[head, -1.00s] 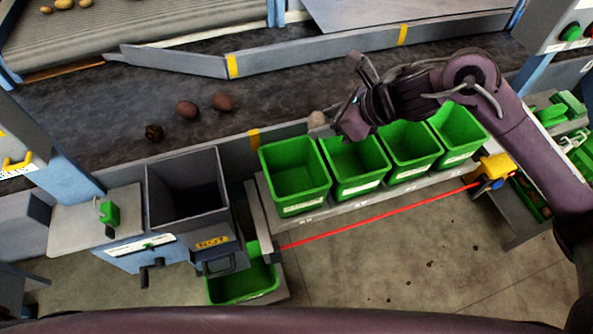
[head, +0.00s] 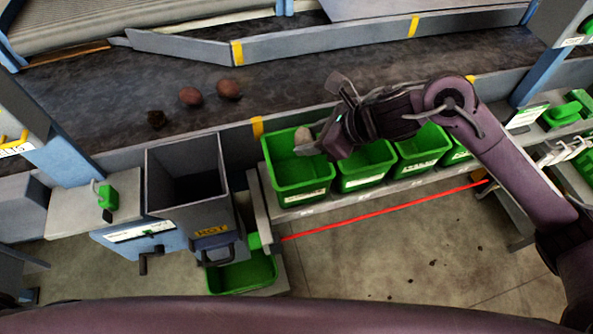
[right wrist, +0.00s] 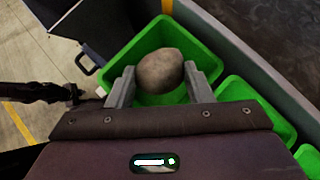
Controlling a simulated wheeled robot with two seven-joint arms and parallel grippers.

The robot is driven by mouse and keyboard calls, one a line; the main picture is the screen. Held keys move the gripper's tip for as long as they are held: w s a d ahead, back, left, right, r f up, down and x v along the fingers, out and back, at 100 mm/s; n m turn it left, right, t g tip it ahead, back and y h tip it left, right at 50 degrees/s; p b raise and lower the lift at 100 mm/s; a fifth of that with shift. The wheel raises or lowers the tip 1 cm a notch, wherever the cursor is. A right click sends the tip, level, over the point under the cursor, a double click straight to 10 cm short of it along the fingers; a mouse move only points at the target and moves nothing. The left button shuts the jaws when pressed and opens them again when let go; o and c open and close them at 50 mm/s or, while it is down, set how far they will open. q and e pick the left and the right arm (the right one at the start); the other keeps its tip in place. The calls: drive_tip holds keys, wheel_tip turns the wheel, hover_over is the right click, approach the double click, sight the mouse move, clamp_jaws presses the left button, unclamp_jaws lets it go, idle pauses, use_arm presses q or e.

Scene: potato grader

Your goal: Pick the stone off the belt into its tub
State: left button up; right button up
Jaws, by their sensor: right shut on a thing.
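The stone (head: 303,136) is a pale grey-tan, rounded lump. My right gripper (head: 318,128) is shut on it, and in the right wrist view the stone (right wrist: 160,72) sits between the two fingers. The gripper holds it over the leftmost green tub (head: 298,187) in the row beside the belt, above the tub's opening. That tub also shows below the stone in the right wrist view (right wrist: 118,58). The dark belt (head: 120,88) runs behind the tubs. The tub labels are too small to read. My left gripper is not in view.
Two reddish-brown potatoes (head: 190,96) and a dark lump (head: 156,119) lie on the belt at left. A grey hopper (head: 187,208) stands left of the tubs, with a low green tub (head: 240,278) below. A red bar (head: 380,212) runs in front of the row.

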drive_tip(key=o, duration=1.1)
drive_tip(key=b+v, duration=0.1)
drive_tip(key=v, duration=0.7)
drive_tip(key=shift+a+f, duration=0.1)
